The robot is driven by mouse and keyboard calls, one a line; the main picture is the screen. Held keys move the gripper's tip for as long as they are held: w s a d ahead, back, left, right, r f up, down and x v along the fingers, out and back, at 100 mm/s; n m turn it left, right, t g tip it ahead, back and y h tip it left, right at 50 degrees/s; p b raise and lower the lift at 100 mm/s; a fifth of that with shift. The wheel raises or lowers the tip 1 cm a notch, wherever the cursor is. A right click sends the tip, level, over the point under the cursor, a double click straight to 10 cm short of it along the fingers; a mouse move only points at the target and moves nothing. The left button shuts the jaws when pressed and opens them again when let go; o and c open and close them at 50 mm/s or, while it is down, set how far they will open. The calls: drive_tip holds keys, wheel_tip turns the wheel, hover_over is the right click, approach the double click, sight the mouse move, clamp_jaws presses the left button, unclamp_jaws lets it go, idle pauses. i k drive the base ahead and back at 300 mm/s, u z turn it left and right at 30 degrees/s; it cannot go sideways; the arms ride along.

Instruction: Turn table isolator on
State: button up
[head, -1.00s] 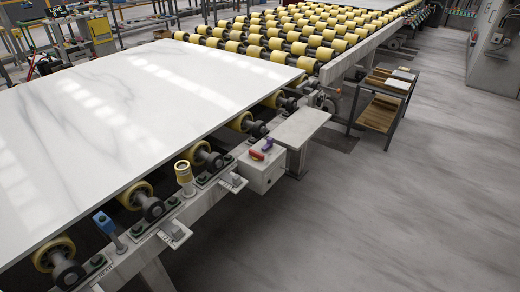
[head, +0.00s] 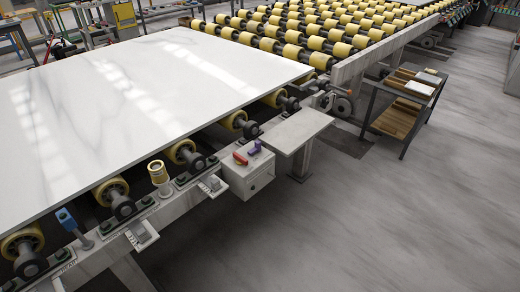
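In the head view, a grey control box (head: 247,176) is fixed to the side of the roller table's frame, just left of a flat grey shelf. A red handle (head: 240,159) and a purple handle (head: 255,147) sit on its top. I cannot tell which one is the table isolator, and the lettering on the box is too small to read. My gripper is not in view.
A large white stone slab (head: 130,100) lies on the roller table. The grey shelf (head: 296,130) juts out beside the box. A dark rack (head: 402,105) with boards stands further right. The grey floor (head: 370,220) in front is clear.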

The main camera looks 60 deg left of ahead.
sight(239, 161)
drive_tip(key=u, duration=0.1)
drive_tip(key=i, duration=1)
drive_tip(key=z, duration=0.7)
drive_tip(key=k, duration=0.1)
drive_tip(key=u, duration=2.15)
drive_tip(key=k, duration=0.2)
drive_tip(key=u, duration=2.25)
